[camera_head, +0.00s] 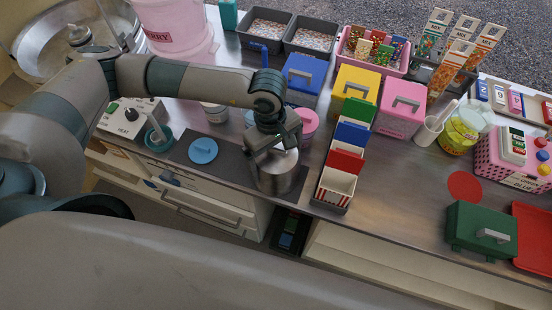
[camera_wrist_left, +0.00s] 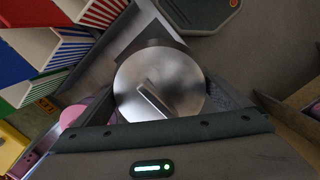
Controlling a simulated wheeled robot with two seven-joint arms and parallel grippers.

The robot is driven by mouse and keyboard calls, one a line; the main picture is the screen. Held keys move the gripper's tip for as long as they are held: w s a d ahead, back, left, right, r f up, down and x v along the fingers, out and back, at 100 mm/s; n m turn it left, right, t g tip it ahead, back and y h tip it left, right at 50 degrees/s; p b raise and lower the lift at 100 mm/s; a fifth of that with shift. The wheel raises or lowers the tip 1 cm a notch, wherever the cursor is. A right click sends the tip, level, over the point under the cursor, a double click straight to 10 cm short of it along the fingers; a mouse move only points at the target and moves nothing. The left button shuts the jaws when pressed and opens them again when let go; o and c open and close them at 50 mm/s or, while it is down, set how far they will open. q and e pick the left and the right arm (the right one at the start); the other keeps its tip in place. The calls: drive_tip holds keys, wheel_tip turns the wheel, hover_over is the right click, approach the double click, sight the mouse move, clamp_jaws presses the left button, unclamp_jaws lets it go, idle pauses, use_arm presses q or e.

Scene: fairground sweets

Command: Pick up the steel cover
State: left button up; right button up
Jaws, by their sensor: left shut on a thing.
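The steel cover (camera_wrist_left: 172,82) is a round, brushed-metal disc with a bar handle on top, seen from above in the left wrist view. In the head view it shows as a shiny grey round piece (camera_head: 280,174) near the counter's front edge, partly hidden under my left gripper. My left gripper (camera_head: 271,150) points down over it, with its fingers at either side of the disc, and is shut on it. Whether the cover is clear of what is below it cannot be told. My right gripper is not in view.
Striped paper boxes (camera_head: 337,183) stand close on the right. A blue round lid (camera_head: 203,150) lies on the dark mat to the left, and a pink tub (camera_head: 307,120) is just behind. The counter's front edge is very near. Bare counter (camera_head: 400,190) lies farther right.

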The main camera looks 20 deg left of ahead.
sight(277, 157)
use_arm(q)
drive_tip(key=shift+r+b, duration=0.45)
drive_tip(key=r, duration=0.1)
drive_tip(key=r+b, duration=0.1)
drive_tip(key=s+r+b, duration=0.1)
drive_tip(key=shift+d, duration=0.3)
drive_tip(key=s+d+r+b, duration=0.1)
drive_tip(key=s+d+r, duration=0.2)
drive_tip(key=s+r, duration=0.4)
drive_tip(key=shift+s+d, duration=0.35)
drive_tip(key=shift+s, duration=1.1)
drive_tip(key=shift+f, duration=0.1)
